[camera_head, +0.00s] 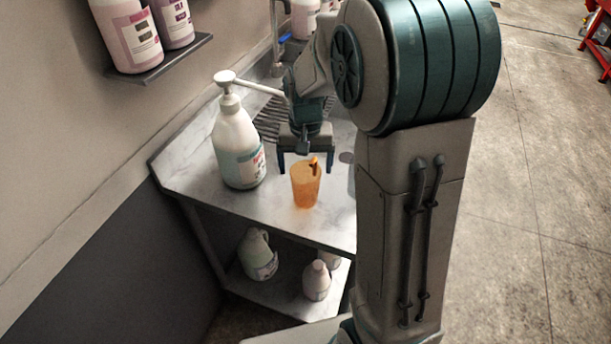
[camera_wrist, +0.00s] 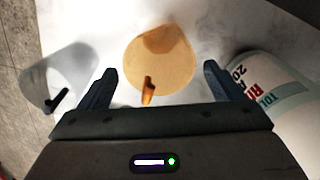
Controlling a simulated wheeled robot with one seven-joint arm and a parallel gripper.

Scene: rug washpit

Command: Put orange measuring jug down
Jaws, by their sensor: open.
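The orange measuring jug (camera_head: 305,184) stands upright on the marble-look counter (camera_head: 290,222), near its front edge. In the wrist view the jug (camera_wrist: 160,62) is seen from above, with its handle (camera_wrist: 148,90) towards my gripper. My gripper (camera_head: 306,170) is open above and around the jug's upper part in the head view. In the wrist view my gripper (camera_wrist: 165,85) has its two fingers wide apart, with a gap to the jug on each side. I cannot tell how high the fingertips are against the rim.
A large white pump bottle (camera_head: 238,148) stands left of the jug, and its label shows in the wrist view (camera_wrist: 275,98). A grey translucent jug (camera_wrist: 62,75) is on the other side. Bottles (camera_head: 258,256) sit on the lower shelf. A wall shelf (camera_head: 165,62) holds pink bottles.

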